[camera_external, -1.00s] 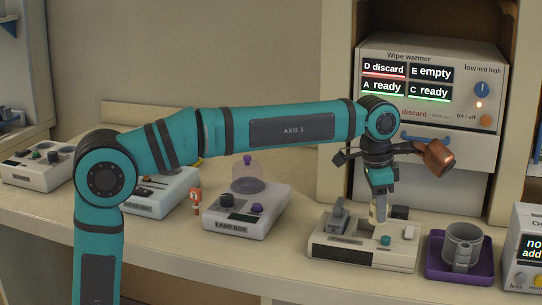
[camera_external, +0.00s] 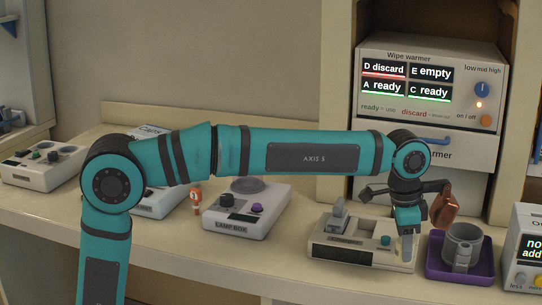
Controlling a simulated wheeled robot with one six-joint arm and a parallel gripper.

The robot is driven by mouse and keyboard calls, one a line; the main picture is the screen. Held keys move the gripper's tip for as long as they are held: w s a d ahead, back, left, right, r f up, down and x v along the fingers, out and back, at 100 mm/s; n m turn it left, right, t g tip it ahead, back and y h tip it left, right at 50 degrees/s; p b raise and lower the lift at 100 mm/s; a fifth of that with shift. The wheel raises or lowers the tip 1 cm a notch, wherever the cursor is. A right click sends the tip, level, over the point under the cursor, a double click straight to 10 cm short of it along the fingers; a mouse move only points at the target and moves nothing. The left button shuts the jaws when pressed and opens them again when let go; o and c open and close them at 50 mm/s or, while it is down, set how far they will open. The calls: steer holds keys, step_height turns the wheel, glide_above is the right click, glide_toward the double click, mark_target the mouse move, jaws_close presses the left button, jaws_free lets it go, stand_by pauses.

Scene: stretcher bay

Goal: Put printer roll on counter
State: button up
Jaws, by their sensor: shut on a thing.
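My gripper (camera_external: 407,252) points down at the right end of the pale printer box (camera_external: 330,250) on the counter (camera_external: 235,258). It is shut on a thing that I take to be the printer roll. Its finger and the wrist cover most of what it holds, so the roll's outline cannot be made out. The box has a grey raised part (camera_external: 338,215) at its left and a teal knob (camera_external: 386,240) near the gripper. Whether the held thing touches the box or the counter cannot be told.
A purple tray (camera_external: 436,268) with a grey mug (camera_external: 462,247) stands close right of my gripper. The lamp box (camera_external: 245,212) and a small orange-and-white figure (camera_external: 196,200) are to the left. The wipe warmer (camera_external: 400,125) stands behind. Some counter between the boxes is bare.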

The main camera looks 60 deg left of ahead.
steer(key=shift+f, duration=3.35)
steer(key=shift+f, duration=0.15)
steer(key=o, duration=1)
